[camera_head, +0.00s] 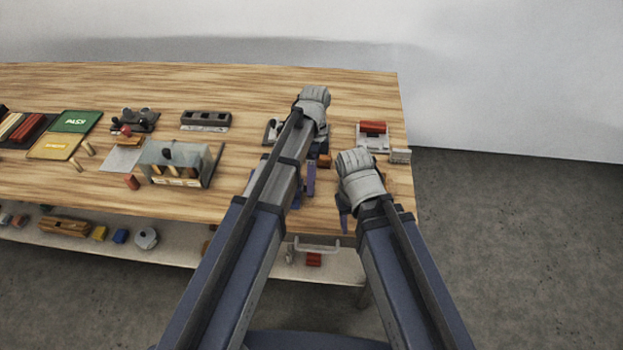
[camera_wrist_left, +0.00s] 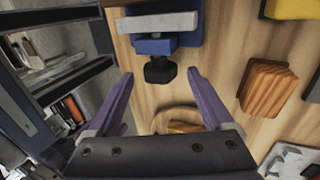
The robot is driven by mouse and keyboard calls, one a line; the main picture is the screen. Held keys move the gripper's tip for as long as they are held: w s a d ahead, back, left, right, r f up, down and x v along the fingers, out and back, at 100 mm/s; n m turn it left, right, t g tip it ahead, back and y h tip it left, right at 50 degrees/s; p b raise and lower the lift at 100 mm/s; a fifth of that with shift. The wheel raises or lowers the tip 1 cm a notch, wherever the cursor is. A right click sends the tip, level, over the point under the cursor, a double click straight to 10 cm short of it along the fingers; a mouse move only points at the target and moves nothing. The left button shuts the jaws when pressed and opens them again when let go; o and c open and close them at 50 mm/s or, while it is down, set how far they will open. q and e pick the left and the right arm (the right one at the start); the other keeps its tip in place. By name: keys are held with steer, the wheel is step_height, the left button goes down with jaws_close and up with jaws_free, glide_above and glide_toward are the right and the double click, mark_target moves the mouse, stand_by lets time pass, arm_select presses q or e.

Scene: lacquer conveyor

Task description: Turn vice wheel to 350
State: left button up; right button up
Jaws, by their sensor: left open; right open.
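In the left wrist view, a blue vice (camera_wrist_left: 155,46) with a pale grey bar across it sits on the wooden table. Its dark vice wheel (camera_wrist_left: 160,70), a black faceted knob, sticks out toward my left gripper (camera_wrist_left: 160,77). In the head view my left gripper (camera_head: 305,184) is low over the table's front right part, and my arm hides the vice. My right gripper (camera_head: 345,213) is at the front right edge, mostly hidden by its wrist. No angle marking is readable.
An orange wooden block (camera_wrist_left: 266,88) and a yellow piece (camera_wrist_left: 293,8) lie right of the vice in the wrist view. In the head view a red-topped fixture (camera_head: 373,128) stands behind my right wrist.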

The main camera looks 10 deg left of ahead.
arm_select(q)
steer(key=p+v, duration=0.5)
steer(key=v, duration=0.1)
steer(key=shift+d+r, duration=0.1)
